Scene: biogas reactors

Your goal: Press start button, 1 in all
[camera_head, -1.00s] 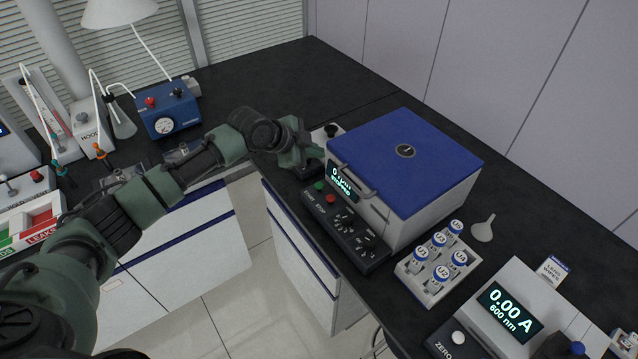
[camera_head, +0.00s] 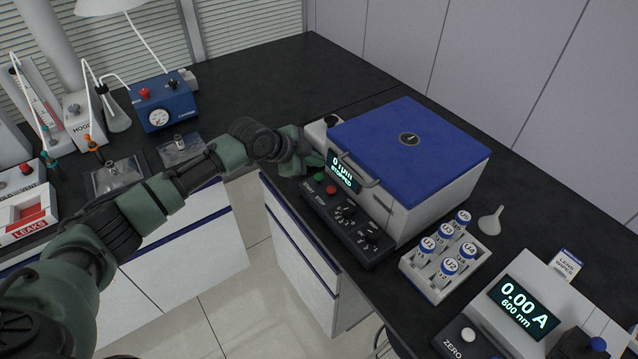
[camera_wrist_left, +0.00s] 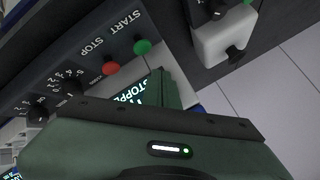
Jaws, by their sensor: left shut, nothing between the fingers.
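The green start button (camera_head: 319,177) is on the dark front panel of the blue-lidded centrifuge (camera_head: 408,150). It also shows in the left wrist view (camera_wrist_left: 142,46), under the printed word START. The red stop button (camera_head: 331,190) is beside it. My left gripper (camera_head: 314,160) is shut and empty, close to the green button at the panel's far end. In the left wrist view its closed fingertips (camera_wrist_left: 160,78) lie just below the green button, with a visible gap in the picture. The display (camera_head: 343,172) reads 0 rpm, STOPPED. My right gripper is not in view.
Several knobs (camera_head: 346,211) line the same panel. A small pale device with a black knob (camera_head: 330,121) sits behind my gripper.

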